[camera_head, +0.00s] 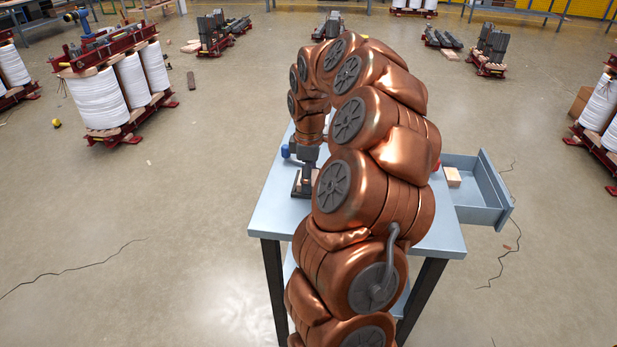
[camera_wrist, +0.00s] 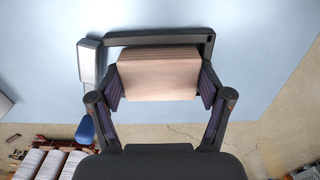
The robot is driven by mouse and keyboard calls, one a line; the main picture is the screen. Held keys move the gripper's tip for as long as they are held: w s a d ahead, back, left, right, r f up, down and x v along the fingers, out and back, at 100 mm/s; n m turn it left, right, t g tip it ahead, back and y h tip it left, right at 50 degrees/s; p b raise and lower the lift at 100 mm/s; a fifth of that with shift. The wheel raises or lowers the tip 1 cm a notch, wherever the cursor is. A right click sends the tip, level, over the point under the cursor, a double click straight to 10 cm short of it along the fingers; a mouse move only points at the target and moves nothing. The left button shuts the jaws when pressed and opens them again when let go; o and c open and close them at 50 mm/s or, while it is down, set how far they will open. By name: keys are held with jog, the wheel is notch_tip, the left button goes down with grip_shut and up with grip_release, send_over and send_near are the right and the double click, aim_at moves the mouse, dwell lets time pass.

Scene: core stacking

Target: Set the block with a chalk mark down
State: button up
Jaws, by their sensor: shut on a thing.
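My gripper (camera_wrist: 160,86) is shut on a pale wooden block (camera_wrist: 158,72) in the wrist view, with a purple pad against each end. No chalk mark can be made out on the block's visible faces. A dark frame (camera_wrist: 160,39) lies on the light blue table (camera_wrist: 250,20), its bar showing just beyond the block. I cannot tell whether the block touches the frame or table. In the head view my gripper (camera_head: 307,172) is low over the left part of the table (camera_head: 266,216), at the dark frame (camera_head: 300,194). The held block is mostly hidden there.
An open drawer (camera_head: 497,190) juts from the table's right side, holding another wooden block (camera_head: 453,177). A grey item with a blue part (camera_wrist: 86,128) is beside the frame; its blue part (camera_head: 285,152) shows in the head view. My arm hides much of the table.

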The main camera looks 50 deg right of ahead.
jog(key=shift+a+f, duration=0.1)
jog(key=shift+f, duration=0.5)
jog(key=c, duration=0.3)
jog(key=o, duration=1.5)
jog(key=shift+o, duration=0.2)
jog(key=shift+r, duration=0.1)
